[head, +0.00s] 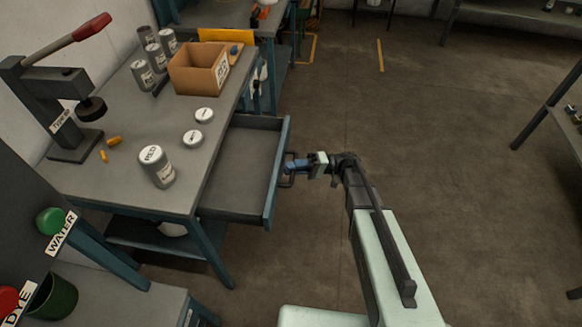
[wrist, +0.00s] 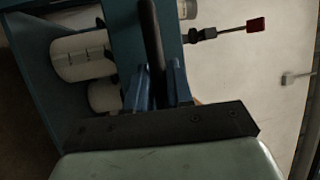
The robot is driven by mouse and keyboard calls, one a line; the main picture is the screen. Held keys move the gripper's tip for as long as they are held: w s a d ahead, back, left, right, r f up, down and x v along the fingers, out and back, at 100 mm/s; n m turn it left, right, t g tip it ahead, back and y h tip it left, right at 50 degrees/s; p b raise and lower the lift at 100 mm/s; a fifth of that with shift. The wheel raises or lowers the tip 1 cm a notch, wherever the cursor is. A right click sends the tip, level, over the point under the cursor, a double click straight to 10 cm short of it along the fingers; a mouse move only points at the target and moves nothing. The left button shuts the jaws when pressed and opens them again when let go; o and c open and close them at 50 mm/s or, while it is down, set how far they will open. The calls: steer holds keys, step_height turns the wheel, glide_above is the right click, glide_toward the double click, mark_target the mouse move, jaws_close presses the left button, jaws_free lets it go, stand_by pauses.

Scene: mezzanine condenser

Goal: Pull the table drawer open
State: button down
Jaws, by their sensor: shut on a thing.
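The table drawer (head: 240,172) is pulled well out of the grey-topped table (head: 95,188) in the head view. Its inside looks empty and its front panel (head: 278,172) is blue. My gripper (head: 292,166) is at the middle of the drawer front, on its outer side, and is shut on the dark drawer handle (head: 287,180). In the wrist view, the blue fingers of my gripper (wrist: 160,85) stand on both sides of the dark handle bar (wrist: 152,45). The fingers partly hide the handle in the head view.
On the table stand a can marked RED (head: 157,167), two white lids, several grey cans, a cardboard box (head: 198,68) and a press (head: 60,110) with a red-tipped lever. The floor (head: 430,170) right of the drawer is clear. A shelf edge (head: 560,120) is at far right.

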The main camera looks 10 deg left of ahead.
steer(key=c, duration=1.1)
jaws_free()
